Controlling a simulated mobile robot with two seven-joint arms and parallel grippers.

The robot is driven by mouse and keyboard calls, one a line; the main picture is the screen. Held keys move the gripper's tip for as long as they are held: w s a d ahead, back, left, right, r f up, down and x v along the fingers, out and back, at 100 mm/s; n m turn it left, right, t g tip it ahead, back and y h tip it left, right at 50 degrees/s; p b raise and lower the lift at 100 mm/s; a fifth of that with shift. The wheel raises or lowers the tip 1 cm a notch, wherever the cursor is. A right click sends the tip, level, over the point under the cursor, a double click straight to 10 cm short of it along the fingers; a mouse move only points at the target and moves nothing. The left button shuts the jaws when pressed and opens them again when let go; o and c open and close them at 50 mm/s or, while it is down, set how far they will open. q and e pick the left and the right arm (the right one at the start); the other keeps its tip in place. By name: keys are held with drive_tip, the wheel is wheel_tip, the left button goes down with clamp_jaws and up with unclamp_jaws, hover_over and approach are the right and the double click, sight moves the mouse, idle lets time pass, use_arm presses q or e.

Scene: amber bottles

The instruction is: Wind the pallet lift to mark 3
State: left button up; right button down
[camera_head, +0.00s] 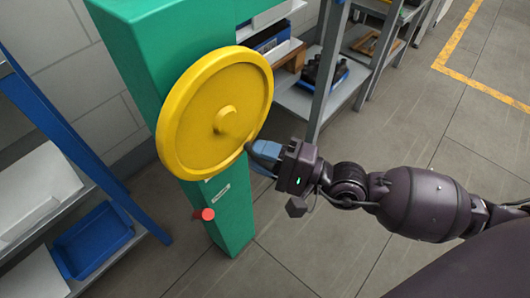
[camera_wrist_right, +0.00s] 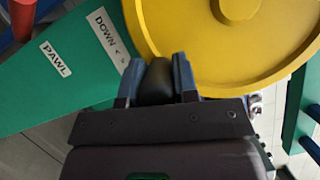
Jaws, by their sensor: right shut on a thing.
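A yellow handwheel (camera_head: 200,125) with a round hub is mounted on a green column (camera_head: 150,45). My right gripper (camera_head: 253,152) is at the wheel's lower right rim. In the right wrist view its blue fingers (camera_wrist_right: 157,78) are shut on a dark handle (camera_wrist_right: 156,88) beside the yellow wheel (camera_wrist_right: 195,40). A red knob (camera_head: 208,214) sticks out of the column below the wheel. White labels on the column read PAWL (camera_wrist_right: 58,58) and DOWN (camera_wrist_right: 103,32). No height marks or pallet can be made out. My left gripper is not in view.
A blue-framed shelf with a blue bin (camera_head: 95,240) stands at the left. Grey metal shelves (camera_head: 300,98) holding trays and parts stand behind the column to the right. The grey floor (camera_head: 320,250) in front is clear, with a yellow line (camera_head: 480,87) at far right.

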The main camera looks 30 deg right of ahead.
drive_tip(key=shift+s+f, duration=0.1)
drive_tip(key=shift+f, duration=0.1)
drive_tip(key=c, duration=1)
unclamp_jaws()
drive_tip(key=shift+o, duration=0.6)
drive_tip(key=shift+r, duration=0.15)
drive_tip(key=v, duration=1.1)
